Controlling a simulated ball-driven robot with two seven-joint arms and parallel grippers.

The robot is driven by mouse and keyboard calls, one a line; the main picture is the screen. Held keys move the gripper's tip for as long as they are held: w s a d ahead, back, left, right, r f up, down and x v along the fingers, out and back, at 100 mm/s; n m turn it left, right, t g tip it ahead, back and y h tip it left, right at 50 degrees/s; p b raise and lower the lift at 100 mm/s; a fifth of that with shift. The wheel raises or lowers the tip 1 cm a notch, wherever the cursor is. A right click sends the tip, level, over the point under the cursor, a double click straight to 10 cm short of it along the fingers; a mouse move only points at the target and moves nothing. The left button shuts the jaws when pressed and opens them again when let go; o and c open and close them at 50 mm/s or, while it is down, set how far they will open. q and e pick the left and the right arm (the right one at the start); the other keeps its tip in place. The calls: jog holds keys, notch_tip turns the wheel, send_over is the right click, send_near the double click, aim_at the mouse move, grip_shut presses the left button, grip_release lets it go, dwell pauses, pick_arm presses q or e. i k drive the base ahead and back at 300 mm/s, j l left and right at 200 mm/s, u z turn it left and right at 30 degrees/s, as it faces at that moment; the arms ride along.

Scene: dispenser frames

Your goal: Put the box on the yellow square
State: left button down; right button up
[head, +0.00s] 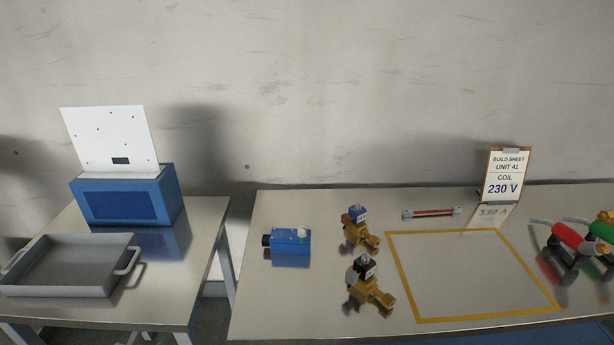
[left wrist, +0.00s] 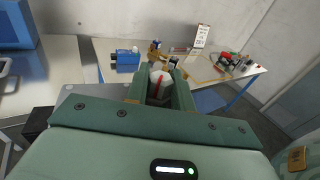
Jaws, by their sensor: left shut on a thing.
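The yellow square (head: 408,290) is a yellow outline on the right-hand table, and its inside is bare. A small blue box-shaped device (head: 290,242) with a black end lies left of it; it also shows in the left wrist view (left wrist: 127,59). A larger blue box (head: 125,198) with a white panel stands on the left-hand table. I cannot tell which the task calls the box. My right gripper is not in view.
Two brass valves, one with a blue top (head: 359,231) and one with a black top (head: 367,288), stand left of the square. A red-striped tube (head: 432,213) and a build sheet (head: 505,174) are behind it. Red and green-handled parts (head: 572,238) are at right. A grey tray (head: 70,291) is at left.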

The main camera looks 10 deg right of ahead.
aim_at(464, 275)
jog(key=l, duration=1.05)
jog(key=l+z, duration=0.1)
jog(key=l, duration=0.95)
jog(key=i+l+z, duration=0.1)
jog(key=l, duration=0.95)
jog(key=i+l, duration=0.2)
jog(key=l, duration=0.2)
